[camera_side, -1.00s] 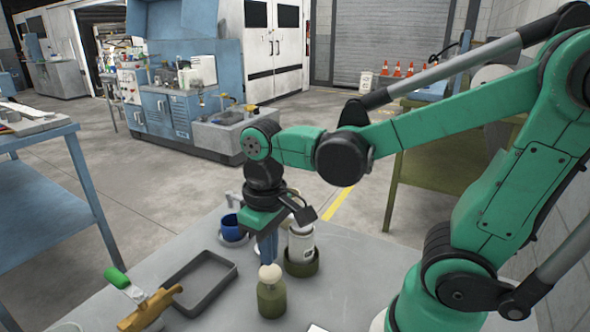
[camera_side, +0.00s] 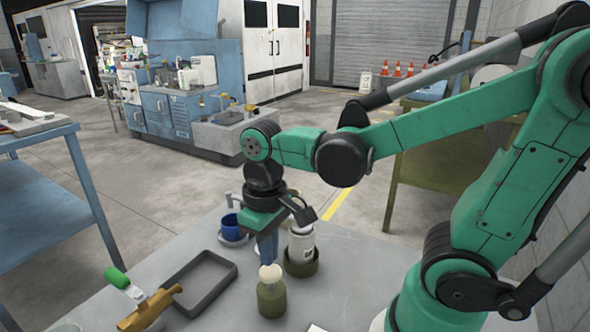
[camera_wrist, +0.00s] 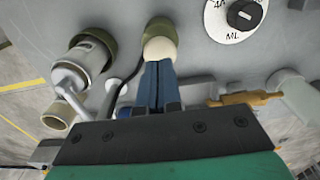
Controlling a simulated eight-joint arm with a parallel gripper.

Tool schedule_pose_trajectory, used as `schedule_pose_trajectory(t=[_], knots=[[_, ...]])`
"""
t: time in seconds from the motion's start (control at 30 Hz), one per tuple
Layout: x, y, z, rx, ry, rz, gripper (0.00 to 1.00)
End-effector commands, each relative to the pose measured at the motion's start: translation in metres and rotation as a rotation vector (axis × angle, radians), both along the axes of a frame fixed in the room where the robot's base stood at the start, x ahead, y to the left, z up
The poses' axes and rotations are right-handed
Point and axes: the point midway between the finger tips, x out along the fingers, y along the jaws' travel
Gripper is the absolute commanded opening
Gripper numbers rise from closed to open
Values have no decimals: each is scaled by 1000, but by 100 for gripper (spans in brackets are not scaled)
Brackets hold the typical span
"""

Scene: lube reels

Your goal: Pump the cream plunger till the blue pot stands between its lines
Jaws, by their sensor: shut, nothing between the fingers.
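The cream plunger (camera_side: 270,274) is a rounded cream knob on top of an olive-green pump body (camera_side: 271,299) on the grey bench. My gripper (camera_side: 268,262) is shut and empty, pointing down with its blue fingertips at the cream knob. In the wrist view the fingertips (camera_wrist: 158,68) meet the edge of the cream knob (camera_wrist: 160,49); whether they touch it I cannot tell. The blue pot (camera_side: 232,221) stands on a pale round base behind and left of my gripper. Its lines and its contents are too small to make out.
A white canister in an olive holder (camera_side: 301,262) stands close right of my gripper. An empty dark tray (camera_side: 205,284) lies left. A tan tool with a green handle (camera_side: 117,278) is further left. A white dial (camera_wrist: 236,18) shows in the wrist view.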

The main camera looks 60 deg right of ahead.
Motion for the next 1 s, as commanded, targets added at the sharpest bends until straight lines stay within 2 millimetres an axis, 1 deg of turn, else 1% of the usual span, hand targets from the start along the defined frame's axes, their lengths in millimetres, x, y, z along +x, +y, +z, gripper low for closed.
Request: schedule_pose_trajectory(t=[1.0], knots=[[0,0,-41,0,0,0,0]])
